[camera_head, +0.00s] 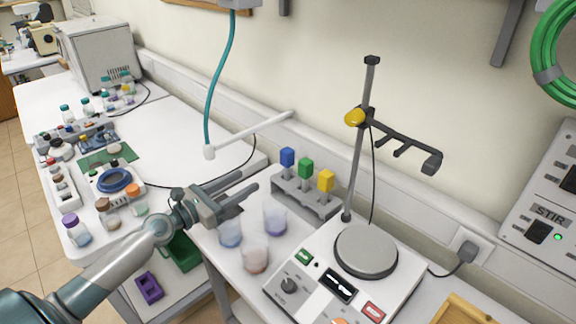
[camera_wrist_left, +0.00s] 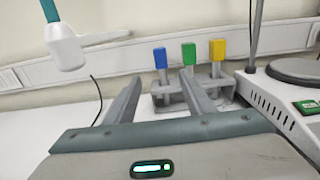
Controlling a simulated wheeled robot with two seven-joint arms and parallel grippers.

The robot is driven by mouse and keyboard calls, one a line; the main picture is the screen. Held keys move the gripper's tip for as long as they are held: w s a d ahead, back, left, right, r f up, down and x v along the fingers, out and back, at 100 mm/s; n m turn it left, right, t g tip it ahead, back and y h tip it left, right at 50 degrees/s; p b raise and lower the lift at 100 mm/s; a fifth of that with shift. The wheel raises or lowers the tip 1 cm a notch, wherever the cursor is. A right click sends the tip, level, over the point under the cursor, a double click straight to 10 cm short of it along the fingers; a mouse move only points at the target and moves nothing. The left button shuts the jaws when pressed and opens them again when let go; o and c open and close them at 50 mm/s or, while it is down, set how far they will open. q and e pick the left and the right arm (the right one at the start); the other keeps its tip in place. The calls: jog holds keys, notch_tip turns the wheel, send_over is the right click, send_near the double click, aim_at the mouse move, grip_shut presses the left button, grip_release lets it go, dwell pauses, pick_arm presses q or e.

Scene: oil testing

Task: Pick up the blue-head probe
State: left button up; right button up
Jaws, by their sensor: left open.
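The blue-head probe (camera_head: 287,158) stands upright in a grey rack (camera_head: 322,209), leftmost in a row with a green-head probe (camera_head: 306,168) and a yellow-head probe (camera_head: 326,181). My left gripper (camera_head: 248,184) is open and empty, left of the rack and apart from the probes, its fingers pointing toward the wall. In the left wrist view the blue head (camera_wrist_left: 160,58) shows beyond the gap between the two fingers, nearer the right finger. That finger hides part of the rack's lower area. My right gripper is not in view.
Several beakers with liquid (camera_head: 255,252) stand in front of the rack, close below my left gripper. A stirrer hot plate (camera_head: 345,278) with an upright stand (camera_head: 360,150) is to the right. A teal hose with a white nozzle (camera_head: 209,152) hangs at the left.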

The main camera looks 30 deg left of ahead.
pick_arm(q)
jog(key=shift+w, duration=0.1)
jog(key=p, duration=0.3)
send_near(283, 161)
jog(key=x, duration=0.5)
jog(key=shift+w+r, duration=0.2)
jog(key=shift+r, duration=0.05)
jog(key=shift+w+d+f, duration=0.1)
jog(key=shift+w+d, duration=0.1)
jog(key=shift+w, duration=0.3)
jog(key=shift+w, duration=0.1)
jog(key=shift+p+x, duration=0.45)
jog(key=shift+x, duration=2.1)
jog(key=shift+d+f, duration=0.1)
jog(key=shift+d, duration=0.05)
jog(key=c, duration=1.1)
